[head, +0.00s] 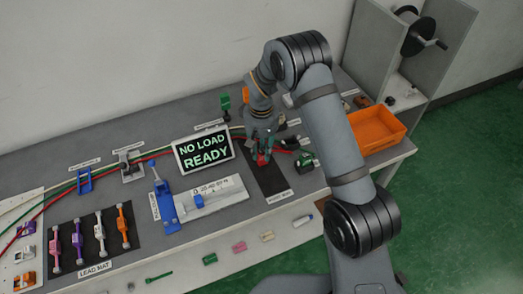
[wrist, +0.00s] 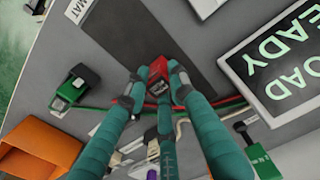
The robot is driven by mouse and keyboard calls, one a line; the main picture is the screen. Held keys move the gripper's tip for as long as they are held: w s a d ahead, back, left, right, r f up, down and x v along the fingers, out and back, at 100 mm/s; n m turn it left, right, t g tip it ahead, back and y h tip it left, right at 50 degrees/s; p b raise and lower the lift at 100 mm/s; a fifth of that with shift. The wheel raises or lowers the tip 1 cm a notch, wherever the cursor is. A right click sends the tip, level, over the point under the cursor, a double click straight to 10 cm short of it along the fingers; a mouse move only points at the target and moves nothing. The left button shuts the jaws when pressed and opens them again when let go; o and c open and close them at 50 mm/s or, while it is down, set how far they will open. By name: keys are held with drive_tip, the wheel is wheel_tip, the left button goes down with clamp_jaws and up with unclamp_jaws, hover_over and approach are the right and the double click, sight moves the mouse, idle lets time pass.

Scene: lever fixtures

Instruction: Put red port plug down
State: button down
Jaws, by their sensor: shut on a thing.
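The red port plug (wrist: 157,68) is between the teal fingertips of my gripper (wrist: 154,82) in the wrist view. In the head view the red plug (head: 262,159) shows just under my gripper (head: 263,146), over the back part of a dark mat (head: 271,182). The fingers are shut on the plug and hide part of it. In the wrist view the plug overlaps the near end of the dark mat (wrist: 125,28). I cannot tell whether it touches the surface.
A green-and-black block (head: 306,161) stands right of the mat. The sign (head: 205,151) reading NO LOAD READY stands to the left. Red and green cables (wrist: 195,105) run close by the fingers. An orange bin (head: 372,130) is at the right. The mat's front part is clear.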

sight(261, 151)
drive_tip(key=shift+f, duration=0.2)
drive_tip(key=c, duration=1.5)
unclamp_jaws()
drive_tip(key=shift+o, duration=0.2)
wheel_tip(261, 151, up, 12)
drive_tip(key=b, duration=0.1)
drive_tip(key=shift+r, duration=0.25)
